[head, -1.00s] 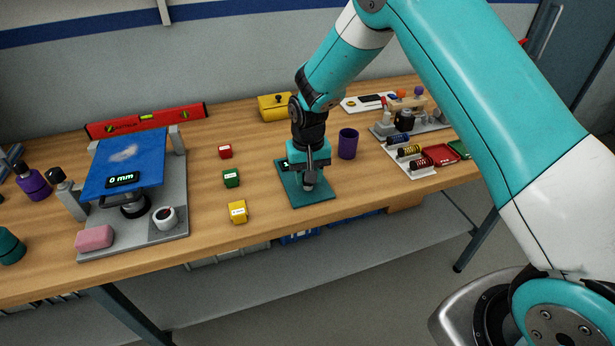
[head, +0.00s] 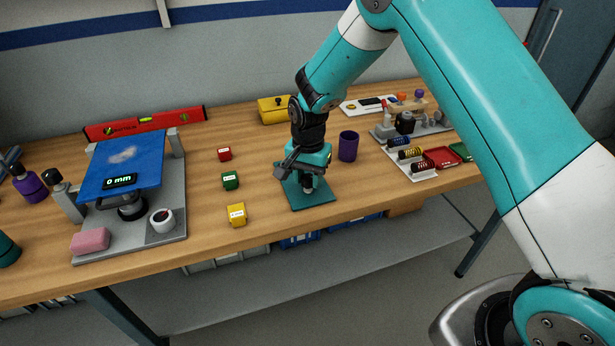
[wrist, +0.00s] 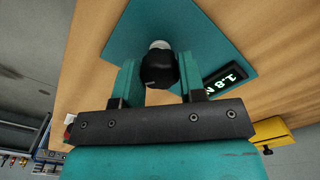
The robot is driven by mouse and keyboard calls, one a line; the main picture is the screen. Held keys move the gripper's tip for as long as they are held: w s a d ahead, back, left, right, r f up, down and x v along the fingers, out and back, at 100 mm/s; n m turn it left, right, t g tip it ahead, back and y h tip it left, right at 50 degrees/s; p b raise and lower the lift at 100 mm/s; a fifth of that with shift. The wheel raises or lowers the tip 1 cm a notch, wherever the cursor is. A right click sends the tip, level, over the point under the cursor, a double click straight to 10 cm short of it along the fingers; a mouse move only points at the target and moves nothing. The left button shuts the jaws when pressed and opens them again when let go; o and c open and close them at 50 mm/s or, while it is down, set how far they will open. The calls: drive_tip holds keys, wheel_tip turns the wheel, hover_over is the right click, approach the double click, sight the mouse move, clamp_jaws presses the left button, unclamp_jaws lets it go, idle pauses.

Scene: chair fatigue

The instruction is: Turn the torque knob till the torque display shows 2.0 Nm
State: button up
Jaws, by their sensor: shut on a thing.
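The torque knob (wrist: 160,68) is black and stands on a teal base plate (head: 318,197) on the bench. My gripper (head: 306,176) points down over the plate and is shut on the knob. In the wrist view the teal fingers of my gripper (wrist: 157,82) stand on either side of the knob.
A purple cup (head: 348,146) stands close to the right of my gripper. Red (head: 224,154), green (head: 230,181) and yellow (head: 237,214) blocks stand to the left. A yellow box (head: 274,110) is behind. A blue-topped stand (head: 124,165) is farther left.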

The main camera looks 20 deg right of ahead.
sight(308, 177)
drive_tip(key=shift+r, duration=0.1)
idle(0.3)
drive_tip(key=o, duration=0.9)
wheel_tip(308, 177, up, 17)
drive_tip(key=b, duration=0.2)
drive_tip(key=shift+r+b, duration=0.2)
drive_tip(key=shift+b, duration=0.15)
drive_tip(key=s+a+r+n+y, duration=0.1)
drive_tip(key=s+n, duration=0.4)
drive_tip(key=s, duration=0.5)
drive_tip(key=s+a+r+n+y, duration=0.1)
drive_tip(key=s+n, duration=0.4)
drive_tip(key=s, duration=0.5)
drive_tip(key=s+a+r+n+y, duration=0.1)
drive_tip(key=s+n, duration=0.4)
drive_tip(key=s, duration=0.6)
drive_tip(key=shift+a+y, duration=0.6)
drive_tip(key=shift+a, duration=0.3)
